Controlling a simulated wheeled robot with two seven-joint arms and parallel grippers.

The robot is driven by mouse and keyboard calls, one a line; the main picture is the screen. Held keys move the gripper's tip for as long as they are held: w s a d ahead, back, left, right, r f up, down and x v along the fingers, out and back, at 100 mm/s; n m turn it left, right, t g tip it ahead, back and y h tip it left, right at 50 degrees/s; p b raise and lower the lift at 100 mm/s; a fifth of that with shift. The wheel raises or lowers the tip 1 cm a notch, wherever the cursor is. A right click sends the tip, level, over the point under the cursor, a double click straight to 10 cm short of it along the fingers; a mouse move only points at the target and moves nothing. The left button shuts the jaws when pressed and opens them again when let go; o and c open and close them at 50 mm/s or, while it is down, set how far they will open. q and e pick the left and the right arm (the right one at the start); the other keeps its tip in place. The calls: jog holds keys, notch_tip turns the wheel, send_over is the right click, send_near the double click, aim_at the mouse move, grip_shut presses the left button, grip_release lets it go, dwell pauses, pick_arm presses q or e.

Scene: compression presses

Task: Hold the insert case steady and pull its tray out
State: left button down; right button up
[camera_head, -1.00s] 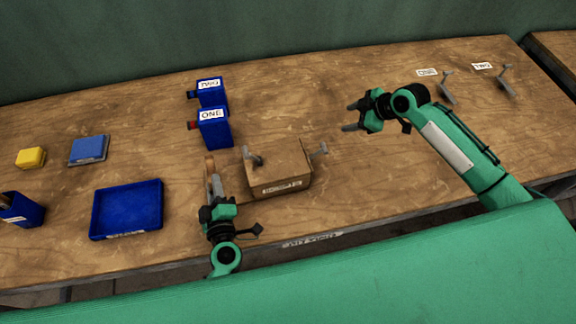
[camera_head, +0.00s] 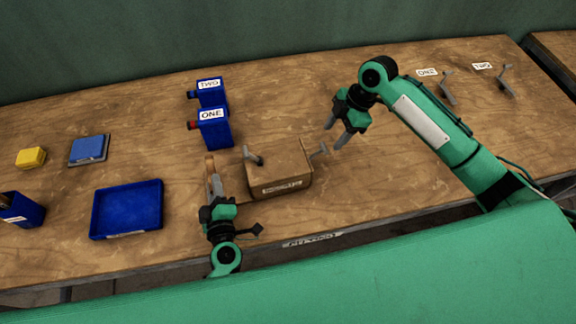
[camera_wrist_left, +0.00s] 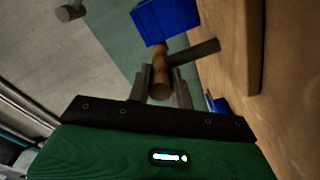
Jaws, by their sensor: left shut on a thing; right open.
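The insert case (camera_head: 283,187) is a brown box with a label on its front, on the table near the front edge. Grey handles show at its upper left (camera_head: 253,158) and right (camera_head: 320,150). I cannot clearly tell the tray apart from the case. My left gripper (camera_head: 212,180) is shut on a brown handle (camera_head: 209,163) left of the case. In the left wrist view the brown handle (camera_wrist_left: 160,77) lies between the fingers, and a grey rod runs from it toward a brown wall. My right gripper (camera_head: 336,134) is open and empty, fingers down, just above the right grey handle.
Blue containers labelled ONE (camera_head: 214,128) and TWO (camera_head: 210,92) stand behind the case. Grey levers (camera_head: 447,88) stand at the far right.

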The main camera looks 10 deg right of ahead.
aim_at(325, 147)
jog(key=shift+x, duration=4.3)
jog(key=c, duration=1.1)
